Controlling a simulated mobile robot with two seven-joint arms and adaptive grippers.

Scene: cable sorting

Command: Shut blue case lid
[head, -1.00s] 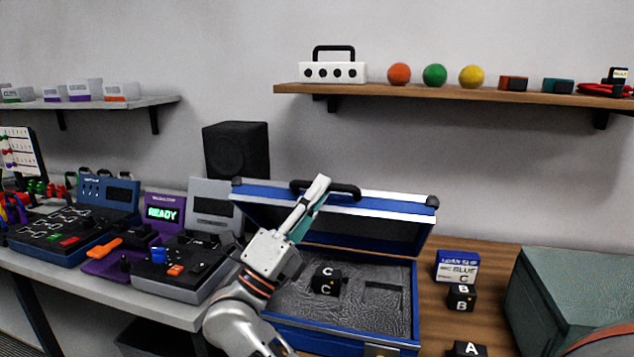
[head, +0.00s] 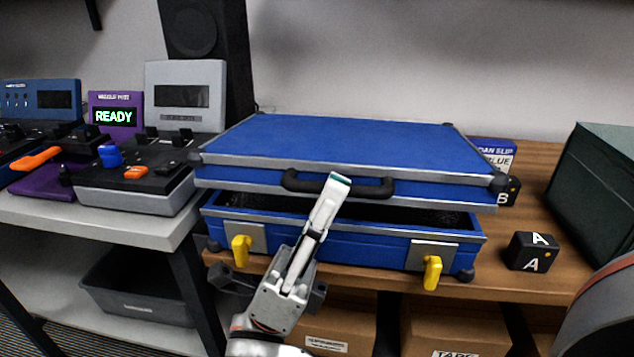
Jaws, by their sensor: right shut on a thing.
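The blue case lid (head: 345,145) is tilted low over the blue case base (head: 340,232), with a dark gap between them along the front. The black handle (head: 372,187) is on the lid's front edge. My right gripper (head: 338,186) is shut on the handle near its middle. Two yellow latches, left (head: 241,251) and right (head: 432,272), hang on the base's front face. The inside of the case is mostly hidden by the lid. My left gripper is not in view.
A black block marked A (head: 531,252) stands right of the case. The block marked B (head: 514,190) and a blue-and-white slip box (head: 497,152) are partly hidden behind the lid. A dark green box (head: 605,180) is at far right. Devices (head: 150,170) stand on the left bench.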

